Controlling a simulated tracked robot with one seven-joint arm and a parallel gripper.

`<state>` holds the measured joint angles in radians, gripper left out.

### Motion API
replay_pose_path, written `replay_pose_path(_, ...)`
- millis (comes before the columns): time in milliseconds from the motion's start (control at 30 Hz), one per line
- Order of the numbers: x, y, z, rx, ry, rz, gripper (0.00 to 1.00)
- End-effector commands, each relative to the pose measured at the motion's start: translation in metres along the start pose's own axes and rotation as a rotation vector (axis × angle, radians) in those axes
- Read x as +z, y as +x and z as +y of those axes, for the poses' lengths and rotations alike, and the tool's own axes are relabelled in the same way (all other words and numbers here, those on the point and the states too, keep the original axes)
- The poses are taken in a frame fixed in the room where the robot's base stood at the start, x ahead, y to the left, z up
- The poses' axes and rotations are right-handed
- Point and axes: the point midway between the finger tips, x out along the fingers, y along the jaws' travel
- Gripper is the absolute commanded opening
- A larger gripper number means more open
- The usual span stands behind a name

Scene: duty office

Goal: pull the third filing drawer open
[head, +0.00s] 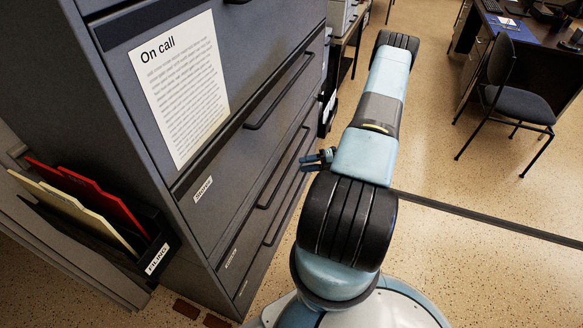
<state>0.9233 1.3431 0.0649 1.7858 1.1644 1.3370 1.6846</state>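The dark grey filing cabinet (145,118) stands at the left with several drawers, each with a black bar handle. Counting down from the topmost handle in view, the third drawer (243,218) has a long bar handle (283,172) and its front looks flush, so it appears shut. The top of the cabinet is cut off by the frame. My gripper (307,162) is just right of the cabinet front, fingers pointing left toward it. Its two fingers show a gap with nothing between them. Whether it touches the handle cannot be told; it looks apart.
A black "FILING" holder (150,248) with folders juts out at lower left. A chair (512,88) and desk (545,45) stand at upper right. Speckled floor (480,255) is free at right, crossed by a dark strip.

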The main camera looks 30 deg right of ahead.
Motion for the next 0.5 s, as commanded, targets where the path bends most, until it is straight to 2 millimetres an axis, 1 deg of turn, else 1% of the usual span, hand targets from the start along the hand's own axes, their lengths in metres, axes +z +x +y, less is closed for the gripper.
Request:
replay_pose_path(33,-0.001,0.009,0.000,0.001,0.001,0.001,0.39)
replay_pose_path(200,0.000,0.035,0.000,0.001,0.001,0.001,0.39)
replay_pose_path(333,0.000,0.048,0.000,-0.001,0.000,0.000,0.39)
replay_pose_path(500,0.000,0.057,0.000,0.000,0.000,0.000,0.39)
